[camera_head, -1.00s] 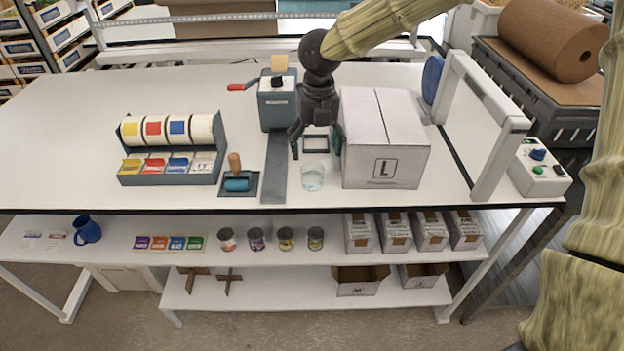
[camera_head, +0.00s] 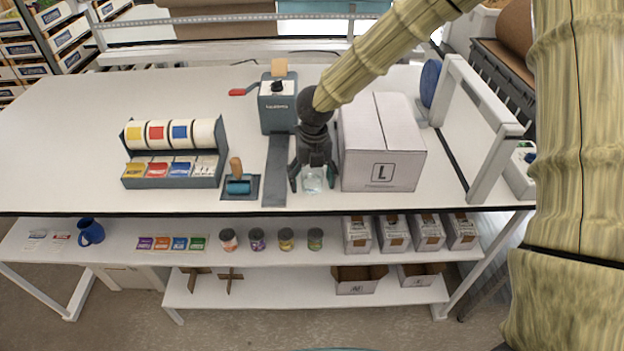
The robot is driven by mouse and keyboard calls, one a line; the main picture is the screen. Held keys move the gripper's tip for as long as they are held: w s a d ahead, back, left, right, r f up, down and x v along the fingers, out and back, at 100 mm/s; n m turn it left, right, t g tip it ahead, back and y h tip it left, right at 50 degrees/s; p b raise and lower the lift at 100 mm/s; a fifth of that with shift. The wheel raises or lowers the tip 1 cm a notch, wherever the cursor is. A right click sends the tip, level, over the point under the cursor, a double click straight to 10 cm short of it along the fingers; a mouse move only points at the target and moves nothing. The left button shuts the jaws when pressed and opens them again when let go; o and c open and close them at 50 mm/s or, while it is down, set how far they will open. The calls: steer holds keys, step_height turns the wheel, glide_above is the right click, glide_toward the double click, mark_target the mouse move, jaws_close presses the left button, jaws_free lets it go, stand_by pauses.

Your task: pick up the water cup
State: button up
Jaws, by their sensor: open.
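The water cup (camera_head: 312,186) is a small clear glass with pale bluish contents, upright on the white table near its front edge. My gripper (camera_head: 312,181) is dark and points down at the cup, with its fingers apart, one on each side of it. The gripper's body hides the cup's upper part. I cannot tell whether the fingers touch the glass.
A white box marked L (camera_head: 384,150) stands close to the right of my gripper. A tape rack (camera_head: 175,152) stands further left. The lower shelf holds several cans (camera_head: 286,240).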

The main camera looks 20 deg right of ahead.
mark_target(312, 171)
steer(key=shift+f, duration=0.1)
steer(key=c, duration=1.2)
steer(key=shift+o, duration=0.2)
steer(key=shift+r+b, duration=0.7)
steer(key=shift+r, duration=0.8)
steer(key=shift+s+r, duration=0.15)
steer(key=shift+r, duration=0.1)
steer(key=s+a+b, duration=0.2)
steer(key=s, duration=0.5)
steer(key=s+a+r+b, duration=0.1)
steer(key=s+b, duration=0.1)
steer(key=s, duration=0.6)
steer(key=shift+a+r, duration=0.25)
steer(key=shift+a, duration=0.1)
steer(key=shift+s, duration=0.15)
